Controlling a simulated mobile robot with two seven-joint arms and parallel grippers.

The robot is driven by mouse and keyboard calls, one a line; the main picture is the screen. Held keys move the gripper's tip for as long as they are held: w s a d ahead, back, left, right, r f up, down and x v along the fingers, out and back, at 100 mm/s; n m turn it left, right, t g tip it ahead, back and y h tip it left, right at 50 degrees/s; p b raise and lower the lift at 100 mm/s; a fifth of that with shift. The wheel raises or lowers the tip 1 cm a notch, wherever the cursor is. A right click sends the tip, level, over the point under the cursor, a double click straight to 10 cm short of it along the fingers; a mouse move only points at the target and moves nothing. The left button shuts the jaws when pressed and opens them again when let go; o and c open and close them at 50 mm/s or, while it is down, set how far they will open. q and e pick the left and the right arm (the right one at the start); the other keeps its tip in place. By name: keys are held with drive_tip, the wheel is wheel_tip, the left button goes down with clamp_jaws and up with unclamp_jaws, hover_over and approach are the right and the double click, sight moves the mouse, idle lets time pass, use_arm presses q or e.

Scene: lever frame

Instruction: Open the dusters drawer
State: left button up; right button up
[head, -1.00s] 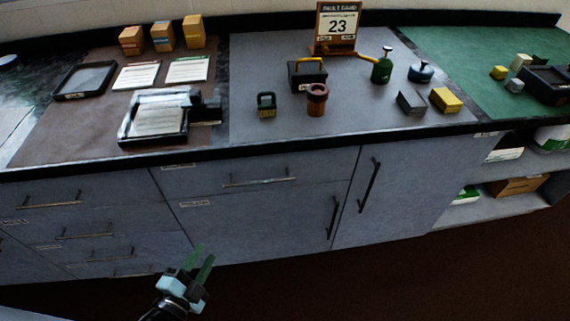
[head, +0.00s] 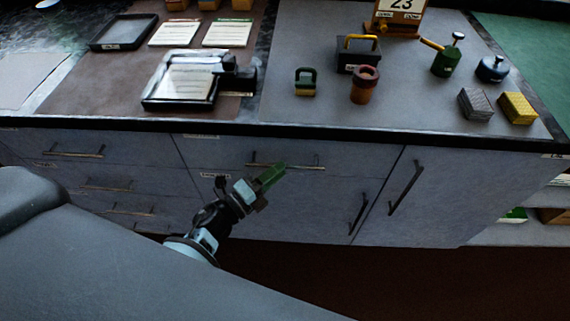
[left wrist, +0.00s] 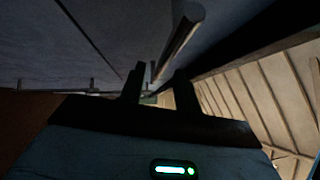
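A wide grey drawer (head: 225,151) under the middle of the counter has a horizontal bar handle (head: 308,167). It looks shut. Its small label (head: 202,136) is too small to read, so I cannot tell which drawer holds dusters. My left gripper (head: 270,175) is in front of this drawer, its green fingertips beside the handle's left part. In the left wrist view the fingers (left wrist: 160,92) are apart, and the handle bar (left wrist: 182,32) runs away from the camera toward the gap between them. I cannot tell whether they touch it. My right gripper is not in view.
More drawers with bar handles (head: 75,152) are at the left. A cupboard door with a slanting handle (head: 405,188) is at the right. The counter's dark front edge (head: 330,136) runs above the gripper. A tray (head: 180,105) and several small items stand on top.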

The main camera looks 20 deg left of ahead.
use_arm(q)
drive_tip(key=shift+x, duration=1.6)
clamp_jaws()
